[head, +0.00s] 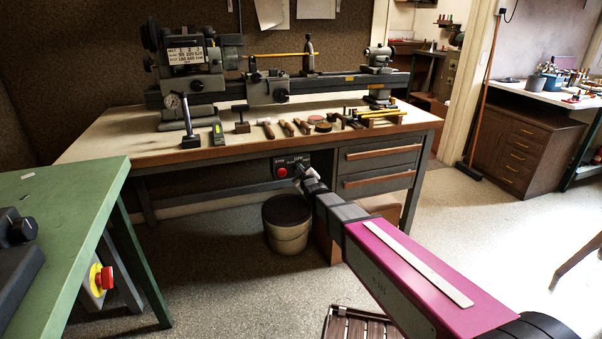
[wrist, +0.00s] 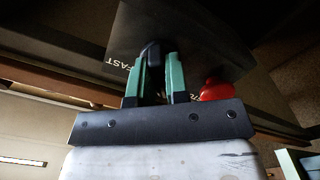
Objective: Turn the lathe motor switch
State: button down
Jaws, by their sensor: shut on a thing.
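The lathe motor switch box (head: 292,160) is a dark box under the front edge of the lathe bench, left of the drawers. Its dark face (wrist: 205,35) fills the upper middle of the wrist view, with white lettering that includes "FAST". A red button (head: 282,171) sits on the box and also shows in the wrist view (wrist: 214,90). My gripper (wrist: 160,66) has two green fingers shut on the black switch knob (wrist: 152,52). In the head view my gripper (head: 302,172) is at the box's right part, and the knob is hidden there.
The lathe (head: 270,88) stands on the bench (head: 105,138), with hand tools along its front. Drawers (head: 380,165) are right of the switch box. A bucket (head: 288,228) stands below. A green table (head: 70,200) with a red stop button (head: 106,278) is at left.

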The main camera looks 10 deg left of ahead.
dwell(0.4)
jog(key=c, duration=1.1)
grip_release()
jog(key=v, duration=1.1)
jog(key=shift+a, duration=0.15)
